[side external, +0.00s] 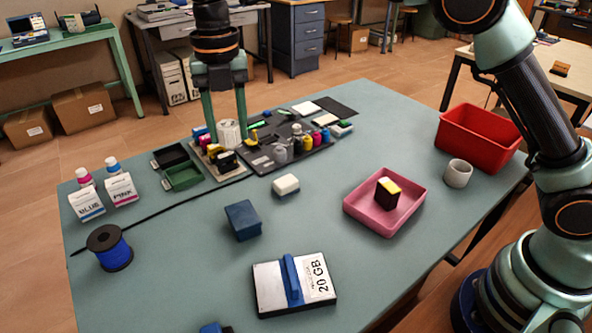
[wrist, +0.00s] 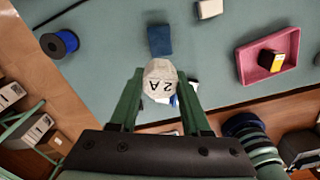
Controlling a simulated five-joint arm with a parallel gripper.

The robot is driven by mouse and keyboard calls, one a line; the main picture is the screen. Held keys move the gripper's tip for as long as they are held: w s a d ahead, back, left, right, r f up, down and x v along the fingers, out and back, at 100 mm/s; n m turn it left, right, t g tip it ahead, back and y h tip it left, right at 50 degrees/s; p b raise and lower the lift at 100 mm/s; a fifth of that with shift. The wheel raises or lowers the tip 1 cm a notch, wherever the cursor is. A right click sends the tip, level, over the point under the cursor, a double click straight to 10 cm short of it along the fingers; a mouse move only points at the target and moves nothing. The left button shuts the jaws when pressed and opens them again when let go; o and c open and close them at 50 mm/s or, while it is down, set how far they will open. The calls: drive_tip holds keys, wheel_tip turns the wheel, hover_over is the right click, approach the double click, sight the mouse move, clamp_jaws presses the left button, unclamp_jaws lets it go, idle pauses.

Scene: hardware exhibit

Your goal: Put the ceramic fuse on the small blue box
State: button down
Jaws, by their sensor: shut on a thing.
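The ceramic fuse (side external: 230,134) is a white, ribbed, rounded piece between the fingers of my gripper (side external: 228,128). In the wrist view the fuse (wrist: 160,78) shows "2A" on its end, and my gripper (wrist: 160,84) is shut on it, one green finger on each side. The fuse is held in the air, with the far parts board behind it in the side view. The small blue box (side external: 243,221) stands on the table, its top bare; it also shows in the wrist view (wrist: 159,40), just beyond the fuse and apart from it.
A 20 GB drive (side external: 294,284) lies in front of the box, and a white block (side external: 286,185) behind it. A pink tray (side external: 384,214) holds a dark and yellow block. A blue spool (side external: 110,248) stands at left, a red bin (side external: 480,137) at right.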

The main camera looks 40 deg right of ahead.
wheel_tip(320, 180, down, 17)
drive_tip(key=shift+r, duration=0.15)
idle(0.4)
drive_tip(key=shift+c, duration=1.8)
unclamp_jaws()
